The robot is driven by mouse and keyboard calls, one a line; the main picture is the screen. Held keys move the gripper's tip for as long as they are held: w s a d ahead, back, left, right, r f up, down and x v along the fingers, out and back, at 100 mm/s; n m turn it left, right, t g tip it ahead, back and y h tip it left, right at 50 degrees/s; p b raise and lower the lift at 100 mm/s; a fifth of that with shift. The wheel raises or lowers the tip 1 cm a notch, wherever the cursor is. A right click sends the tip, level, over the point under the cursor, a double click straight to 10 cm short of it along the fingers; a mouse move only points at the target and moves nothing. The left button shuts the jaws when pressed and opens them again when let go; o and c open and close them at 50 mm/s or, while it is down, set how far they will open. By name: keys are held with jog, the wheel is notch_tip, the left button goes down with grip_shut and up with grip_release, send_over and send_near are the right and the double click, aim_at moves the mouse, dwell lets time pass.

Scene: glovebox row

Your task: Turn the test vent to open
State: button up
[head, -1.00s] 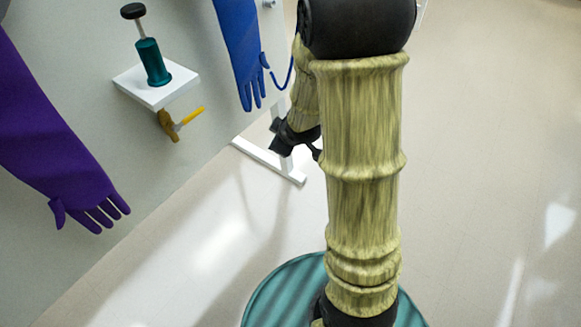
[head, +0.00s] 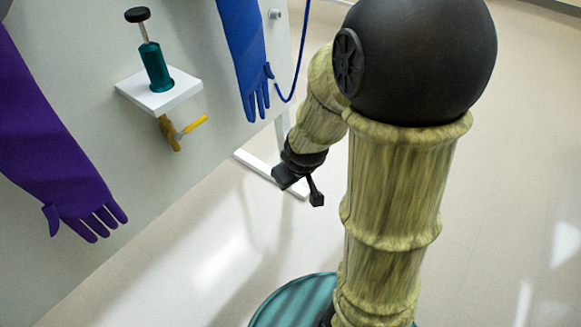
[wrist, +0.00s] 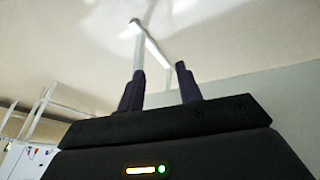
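What looks like the test vent is a small brass valve body (head: 169,133) under a white shelf on the grey wall panel. Its yellow lever (head: 194,125) sticks out to the right and slightly up in the picture. My gripper (head: 301,188) is to the right of the lever and lower in the picture, clear of it. Its fingers are apart with nothing between them. In the wrist view my gripper (wrist: 160,85) also shows two spread dark fingers, with the vent out of sight.
A teal pump with a black knob (head: 153,62) stands on the white shelf (head: 180,98) directly above the valve. A purple glove (head: 50,150) hangs at left and a blue glove (head: 242,50) at right. A white stand foot (head: 258,168) is behind my gripper. Floor between is clear.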

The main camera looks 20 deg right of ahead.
jog(key=s+a+r+m+g, duration=0.1)
jog(key=s+a+m+g, duration=0.15)
jog(key=s, duration=0.45)
jog(key=w+p+v, duration=0.3)
jog(key=p+v, duration=1.4)
jog(key=p, duration=0.1)
jog(key=w+d+r+p+v, duration=0.1)
jog(key=w+p+v, duration=0.3)
jog(key=p+v, duration=1.4)
jog(key=shift+d+r+m, duration=0.4)
jog(key=shift+r+m, duration=0.05)
jog(key=shift+r, duration=0.05)
jog(key=shift+w, duration=0.1)
grip_shut()
jog(key=shift+f, duration=0.1)
